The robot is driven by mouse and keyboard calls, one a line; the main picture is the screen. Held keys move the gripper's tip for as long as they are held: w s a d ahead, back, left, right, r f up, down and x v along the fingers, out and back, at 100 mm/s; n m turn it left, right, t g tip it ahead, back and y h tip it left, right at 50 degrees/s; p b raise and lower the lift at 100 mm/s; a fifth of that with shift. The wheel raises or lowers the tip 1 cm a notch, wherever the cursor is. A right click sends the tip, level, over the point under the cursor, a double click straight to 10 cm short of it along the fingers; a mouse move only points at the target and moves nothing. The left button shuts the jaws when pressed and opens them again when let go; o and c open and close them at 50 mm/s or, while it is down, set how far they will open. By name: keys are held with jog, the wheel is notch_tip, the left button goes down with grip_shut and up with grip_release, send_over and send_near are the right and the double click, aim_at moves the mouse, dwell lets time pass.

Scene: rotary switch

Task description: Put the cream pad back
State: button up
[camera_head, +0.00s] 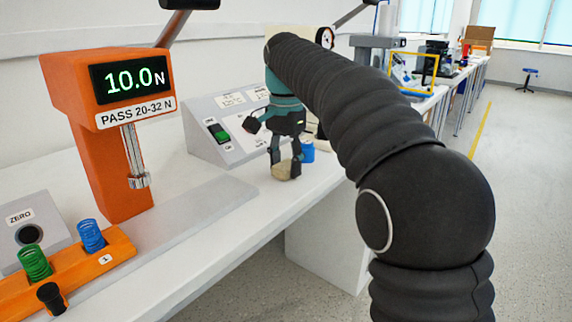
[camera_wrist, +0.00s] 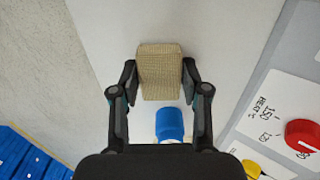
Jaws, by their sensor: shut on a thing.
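My gripper (camera_head: 286,168) hangs close over the front part of the white bench, to the right of the switch panel. Its two fingers are shut on the sides of the cream pad (camera_head: 287,172). In the wrist view my gripper (camera_wrist: 160,76) has the pad (camera_wrist: 160,70) between its fingertips, and the pad looks like a tan, woven-textured block. I cannot tell whether the pad touches the bench top.
A blue-capped item (camera_wrist: 169,124) stands close to the pad. A panel with a red knob (camera_wrist: 302,132) lies at right in the wrist view. An orange tester (camera_head: 110,150) reading 10.0 N, and a spring rack (camera_head: 75,270), stand at left.

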aim_at(285, 164)
jog(key=shift+f, duration=0.15)
jog(key=o, duration=1.1)
notch_tip(285, 164, up, 10)
jog(key=p, duration=0.3)
jog(key=shift+f, duration=0.1)
notch_tip(285, 164, up, 3)
jog(key=shift+f, duration=0.2)
